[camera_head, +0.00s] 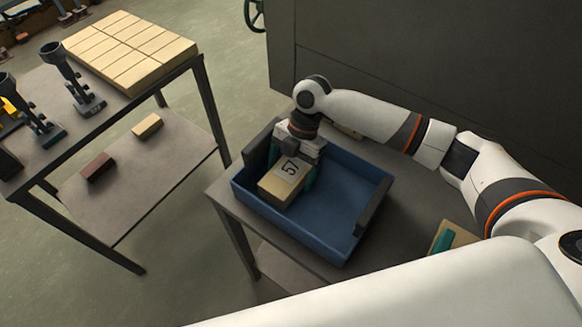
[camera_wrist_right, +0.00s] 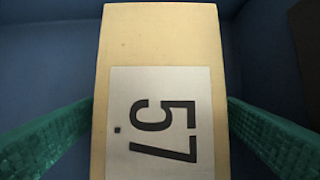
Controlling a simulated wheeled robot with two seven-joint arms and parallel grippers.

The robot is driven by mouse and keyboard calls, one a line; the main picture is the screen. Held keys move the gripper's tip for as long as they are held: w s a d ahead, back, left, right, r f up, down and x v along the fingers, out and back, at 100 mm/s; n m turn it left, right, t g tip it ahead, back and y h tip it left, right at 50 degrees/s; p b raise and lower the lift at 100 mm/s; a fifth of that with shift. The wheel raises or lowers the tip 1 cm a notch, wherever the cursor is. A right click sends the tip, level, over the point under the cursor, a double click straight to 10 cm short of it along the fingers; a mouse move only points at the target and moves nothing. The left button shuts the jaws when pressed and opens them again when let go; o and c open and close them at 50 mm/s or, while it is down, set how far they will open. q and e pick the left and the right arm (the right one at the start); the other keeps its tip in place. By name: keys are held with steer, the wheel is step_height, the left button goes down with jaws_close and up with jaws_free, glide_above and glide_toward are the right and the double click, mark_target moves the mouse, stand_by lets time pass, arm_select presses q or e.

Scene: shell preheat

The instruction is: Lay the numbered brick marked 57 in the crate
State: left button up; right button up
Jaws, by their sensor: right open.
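The tan brick marked 57 (camera_head: 281,187) lies inside the blue crate (camera_head: 338,246), toward its left side. My right gripper (camera_head: 296,180) is down in the crate, with its fingers on either side of the brick. In the right wrist view the brick (camera_wrist_right: 160,35) fills the middle, its white 57 label facing the camera. The green fingertips of the gripper (camera_wrist_right: 160,120) are open, one at each side; a gap shows at the right side, and contact at the left is hard to tell. My left gripper is not in view.
The crate stands on a grey table (camera_head: 222,190). A second table (camera_head: 100,118) at left bears a block of tan bricks (camera_head: 130,48) and dark stands (camera_head: 75,80). Its lower shelf holds a dark red brick (camera_head: 98,167) and a tan one (camera_head: 147,126). The crate's right half is empty.

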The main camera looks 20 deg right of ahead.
steer(key=b+v, duration=0.3)
steer(key=v, duration=0.8)
steer(key=shift+d+r, duration=0.1)
steer(key=shift+w+d+r, duration=0.1)
steer(key=shift+w+r, duration=0.05)
steer(key=shift+r, duration=0.25)
